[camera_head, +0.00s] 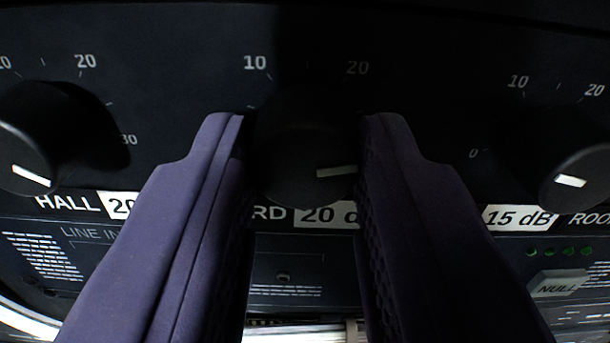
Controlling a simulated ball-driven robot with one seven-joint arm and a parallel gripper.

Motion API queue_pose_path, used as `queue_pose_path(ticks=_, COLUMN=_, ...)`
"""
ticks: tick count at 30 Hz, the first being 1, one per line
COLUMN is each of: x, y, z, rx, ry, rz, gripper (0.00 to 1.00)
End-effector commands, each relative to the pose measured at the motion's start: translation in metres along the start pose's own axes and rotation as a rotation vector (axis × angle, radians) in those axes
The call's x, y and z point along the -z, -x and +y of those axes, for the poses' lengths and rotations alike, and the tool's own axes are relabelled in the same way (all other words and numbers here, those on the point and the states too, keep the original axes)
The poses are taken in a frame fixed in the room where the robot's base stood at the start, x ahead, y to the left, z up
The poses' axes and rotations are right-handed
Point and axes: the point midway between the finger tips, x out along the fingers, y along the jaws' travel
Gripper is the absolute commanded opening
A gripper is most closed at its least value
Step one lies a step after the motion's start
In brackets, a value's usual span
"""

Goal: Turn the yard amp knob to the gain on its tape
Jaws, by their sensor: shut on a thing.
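The yard amp knob (300,135) is dark and round, in the middle of the view. My gripper (305,122) is shut on it, one purple finger on each side. The knob's white pointer line (337,171) lies almost level, running right toward the right finger. The scale shows 10 above left of the knob and 20 above right; other marks are hidden by the fingers. Below the knob is a label ending "RD", its start hidden by the left finger. Beside it a white tape (318,215) reads "20 d", its right end hidden by the right finger.
The HALL knob (25,140) is at left, with a partly covered tape (122,205) beginning "20". Another knob (582,177) is at right, near a "15 dB" tape (517,217) and a label beginning "ROO". A NULL button (558,284) sits below right.

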Motion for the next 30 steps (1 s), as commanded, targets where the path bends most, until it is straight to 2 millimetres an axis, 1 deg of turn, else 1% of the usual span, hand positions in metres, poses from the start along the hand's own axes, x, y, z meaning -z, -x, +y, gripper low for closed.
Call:
queue_pose_path(ticks=5, x=0.0004, y=0.0003, z=-0.0001, rx=0.001, ry=0.101, rz=0.002, gripper=0.00)
queue_pose_path(ticks=21, x=0.0015, y=0.0005, z=0.0002, rx=0.001, ry=0.505, rz=0.002, gripper=0.00)
queue_pose_path(ticks=30, x=0.0013, y=0.0005, z=0.0008, rx=0.000, ry=0.624, rz=0.002, gripper=0.00)
